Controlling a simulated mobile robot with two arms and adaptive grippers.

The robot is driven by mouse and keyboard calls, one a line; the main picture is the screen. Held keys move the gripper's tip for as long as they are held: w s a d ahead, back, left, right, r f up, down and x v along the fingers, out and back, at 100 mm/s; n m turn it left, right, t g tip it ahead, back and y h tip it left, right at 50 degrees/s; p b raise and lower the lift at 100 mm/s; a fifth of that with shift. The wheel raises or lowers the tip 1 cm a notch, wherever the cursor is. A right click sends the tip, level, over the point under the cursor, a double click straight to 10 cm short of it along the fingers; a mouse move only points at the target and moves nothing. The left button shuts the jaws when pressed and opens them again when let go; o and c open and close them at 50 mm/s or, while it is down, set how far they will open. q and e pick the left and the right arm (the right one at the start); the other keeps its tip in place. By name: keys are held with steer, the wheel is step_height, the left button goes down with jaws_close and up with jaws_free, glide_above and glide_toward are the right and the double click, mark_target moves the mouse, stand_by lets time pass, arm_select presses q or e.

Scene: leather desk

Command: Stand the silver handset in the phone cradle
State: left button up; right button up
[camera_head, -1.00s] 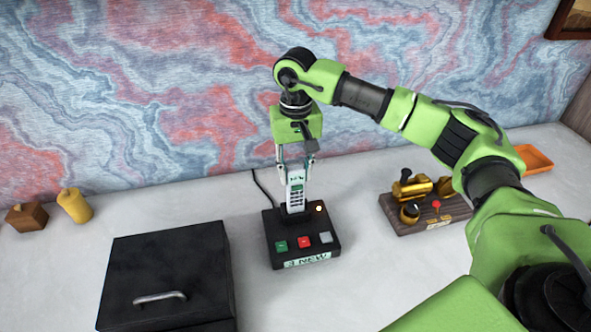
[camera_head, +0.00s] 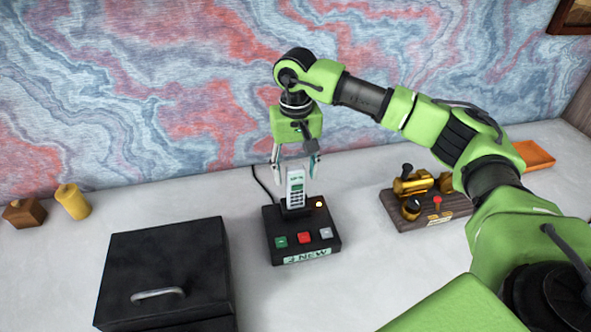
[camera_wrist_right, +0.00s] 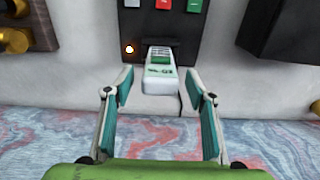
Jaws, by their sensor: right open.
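The silver handset (camera_head: 295,188) stands upright in the slot of the black phone cradle (camera_head: 283,241), its screen facing front. In the right wrist view the handset (camera_wrist_right: 160,84) shows end-on, with the cradle (camera_wrist_right: 182,46) behind it. My right gripper (camera_head: 295,166) is open around the top of the handset. In the right wrist view its two fingers (camera_wrist_right: 160,90) are spread, with a gap on each side of the handset. My left gripper is not in view.
A black box (camera_head: 165,262) with a metal handle stands left of the cradle. A wooden stand with brass pieces (camera_head: 431,205) is to the right, and an orange tray (camera_head: 534,156) lies farther right. A yellow candle-like object (camera_head: 73,202) and a wooden block (camera_head: 24,213) stand at far left.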

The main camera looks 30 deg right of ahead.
steer(key=shift+r, duration=0.1)
step_height(320, 180, up, 12)
stand_by(0.4)
stand_by(0.5)
